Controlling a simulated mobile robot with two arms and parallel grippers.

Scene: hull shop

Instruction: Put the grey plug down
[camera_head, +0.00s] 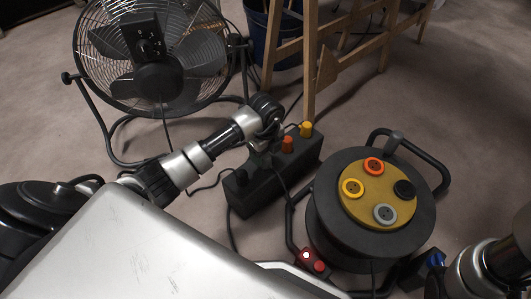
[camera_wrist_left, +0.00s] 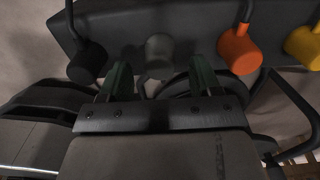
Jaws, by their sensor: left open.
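The grey plug (camera_wrist_left: 158,49) stands on a long black box (camera_head: 250,197), which shows at the top of the left wrist view (camera_wrist_left: 200,15). My left gripper (camera_head: 262,145) is over this box, pointing down. In the left wrist view its two green fingers (camera_wrist_left: 158,80) are open and apart, with the grey plug between and just beyond their tips. In the head view the gripper hides the grey plug. My right arm shows in the bottom right corner of the head view, but its fingers cannot be made out.
A black plug (camera_head: 241,177), an orange plug (camera_head: 287,144) and a yellow plug (camera_head: 306,129) stand on the same box. A cable reel (camera_head: 330,225) with coloured sockets is at its right. A fan (camera_head: 155,55) and wooden trestle (camera_head: 311,60) stand behind. Cables lie on the floor.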

